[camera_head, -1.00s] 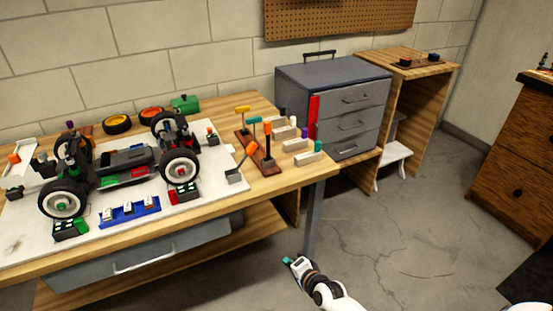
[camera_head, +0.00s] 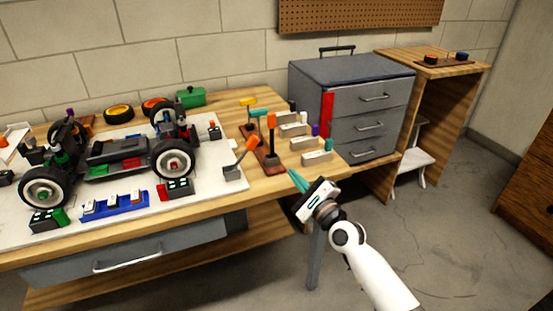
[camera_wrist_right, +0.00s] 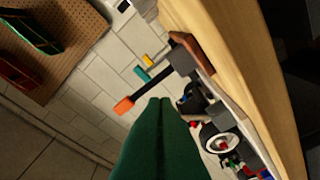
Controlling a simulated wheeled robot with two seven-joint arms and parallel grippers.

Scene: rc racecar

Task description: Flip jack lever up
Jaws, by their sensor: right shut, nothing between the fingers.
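An orange-tipped lever (camera_head: 249,142) leans up to the right from a small grey base (camera_head: 233,173) on the table, beside the white mat's right edge; I take it for the jack lever. In the right wrist view, an orange-tipped dark lever (camera_wrist_right: 124,105) shows ahead of the fingers, to their left, apart from them. My right gripper (camera_head: 294,174) is shut and empty at the table's front right corner, to the right of the lever. Its green fingers (camera_wrist_right: 161,101) fill the lower middle of the wrist view. My left gripper is not in view.
A brown rack (camera_head: 257,148) with upright colour-tipped tools stands just behind the lever. The car (camera_head: 120,152) stands on the white mat (camera_head: 210,190). A grey drawer cabinet (camera_head: 365,100) is at the back right.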

